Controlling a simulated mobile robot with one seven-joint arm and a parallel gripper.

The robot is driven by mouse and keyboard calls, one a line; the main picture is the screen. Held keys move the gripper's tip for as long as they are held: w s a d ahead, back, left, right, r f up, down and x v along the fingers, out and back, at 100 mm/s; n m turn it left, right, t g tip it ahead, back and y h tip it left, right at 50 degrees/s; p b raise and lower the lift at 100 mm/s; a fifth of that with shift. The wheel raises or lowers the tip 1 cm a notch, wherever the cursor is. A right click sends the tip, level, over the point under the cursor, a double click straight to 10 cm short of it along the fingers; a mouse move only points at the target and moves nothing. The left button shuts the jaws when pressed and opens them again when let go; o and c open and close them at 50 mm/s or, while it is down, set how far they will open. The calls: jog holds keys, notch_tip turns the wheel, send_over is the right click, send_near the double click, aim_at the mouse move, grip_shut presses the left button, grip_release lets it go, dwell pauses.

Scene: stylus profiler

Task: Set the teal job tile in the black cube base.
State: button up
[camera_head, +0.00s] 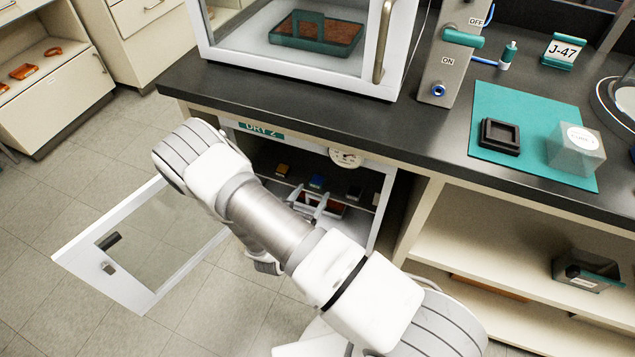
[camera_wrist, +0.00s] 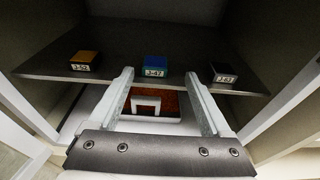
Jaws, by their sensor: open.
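A small tile with a blue-teal top and a J-47 label (camera_wrist: 155,68) sits on the dark cabinet shelf, between two others. It also shows as a small blue spot in the head view (camera_head: 317,182). My gripper (camera_wrist: 157,78) is open and empty; its two fingers point into the cabinet, with the J-47 tile between their tips in the picture. A gap in depth to the tile is hard to judge. The black cube base (camera_head: 500,137) lies empty on the teal mat (camera_head: 497,98) on the bench. A clear cube cover (camera_head: 576,149) stands beside it.
An orange-topped J-52 tile (camera_wrist: 86,60) and a dark J-63 tile (camera_wrist: 224,72) flank it. The cabinet's glass door (camera_head: 150,245) hangs open at left. The black bench top (camera_head: 300,100) overhangs the cabinet. A lever panel (camera_head: 450,55) and J-47 sign (camera_head: 563,50) stand on the bench.

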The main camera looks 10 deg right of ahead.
aim_at(317, 180)
jog(key=x, duration=0.2)
jog(key=b+x, duration=0.1)
jog(key=x, duration=0.2)
jog(key=shift+w+a+b, duration=0.25)
jog(key=shift+b, duration=0.05)
jog(key=shift+r, duration=0.1)
grip_shut()
